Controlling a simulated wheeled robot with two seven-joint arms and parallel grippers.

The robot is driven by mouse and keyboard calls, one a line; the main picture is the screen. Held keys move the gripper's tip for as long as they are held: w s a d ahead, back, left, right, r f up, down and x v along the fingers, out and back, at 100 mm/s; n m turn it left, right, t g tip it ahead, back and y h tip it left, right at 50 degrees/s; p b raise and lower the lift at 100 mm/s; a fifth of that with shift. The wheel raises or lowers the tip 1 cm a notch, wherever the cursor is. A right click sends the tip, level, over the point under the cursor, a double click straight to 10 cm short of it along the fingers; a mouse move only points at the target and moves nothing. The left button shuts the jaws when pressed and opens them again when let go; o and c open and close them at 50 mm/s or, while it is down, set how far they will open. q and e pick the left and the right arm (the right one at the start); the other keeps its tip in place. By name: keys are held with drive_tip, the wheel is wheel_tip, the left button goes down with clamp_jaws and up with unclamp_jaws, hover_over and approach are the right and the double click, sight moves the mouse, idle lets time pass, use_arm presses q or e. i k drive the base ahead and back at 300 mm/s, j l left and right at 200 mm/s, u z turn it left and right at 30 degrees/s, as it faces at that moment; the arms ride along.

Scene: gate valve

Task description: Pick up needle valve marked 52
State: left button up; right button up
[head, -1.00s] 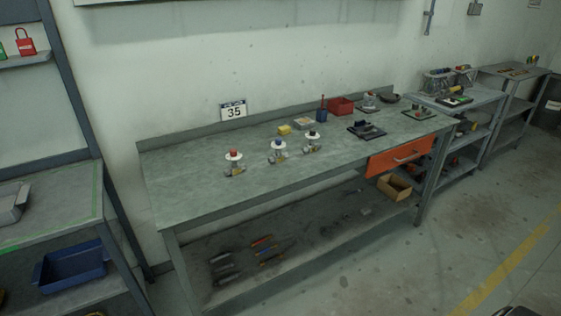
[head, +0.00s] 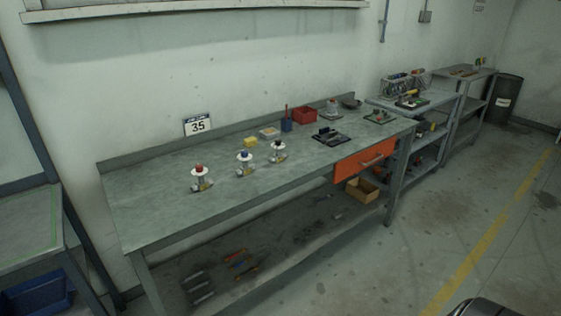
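Three small valves stand upright in a slanting row on the grey-green workbench (head: 150,217). One valve has a red top (head: 201,179), one a blue top (head: 245,163) and one a black top (head: 278,152). Each has a white disc under its top and a metal body. Any number on them is too small to read, so I cannot tell which is marked 52. A sign on the wall behind the bench (head: 197,125) reads 35. Neither of my grippers is in view.
The bench also holds a yellow block (head: 251,141), a blue cup (head: 286,125), a red bin (head: 304,115) and a dark tray (head: 331,137). Another shelf unit (head: 30,228) stands at left.

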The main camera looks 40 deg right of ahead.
sight(202, 183)
drive_tip(key=i+l, duration=0.2)
drive_tip(key=i, duration=0.15)
drive_tip(key=i+l+z, duration=0.1)
drive_tip(key=i+z, duration=0.15)
drive_tip(key=z, duration=0.25)
drive_tip(key=i+z, duration=0.2)
drive_tip(key=z, duration=0.25)
